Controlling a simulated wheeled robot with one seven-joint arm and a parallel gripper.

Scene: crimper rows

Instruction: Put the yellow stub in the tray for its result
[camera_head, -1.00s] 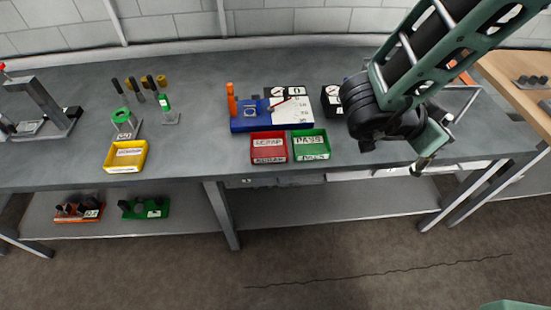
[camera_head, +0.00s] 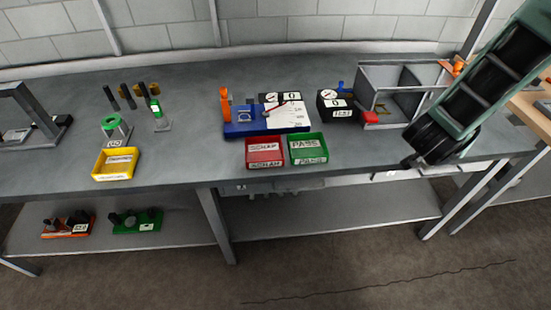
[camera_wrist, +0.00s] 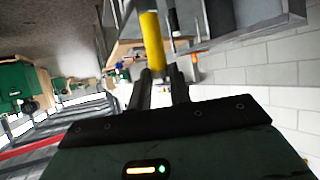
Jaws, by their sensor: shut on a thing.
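The yellow stub (camera_wrist: 151,40) stands out from between the fingers of my gripper (camera_wrist: 158,76) in the wrist view; the fingers are shut on its near end. In the head view my arm hangs at the right, over the bench's front right part, and I cannot make out the stub there. A red tray (camera_head: 265,164) marked SCRAP and a green tray (camera_head: 309,160) marked PASS stand side by side at the bench's front middle, left of my arm. A yellow tray (camera_head: 113,177) stands farther left; its label is too small to read.
A blue pull tester with a white plate (camera_head: 285,118) stands behind the red and green trays. Bare bench lies between the yellow and red trays.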

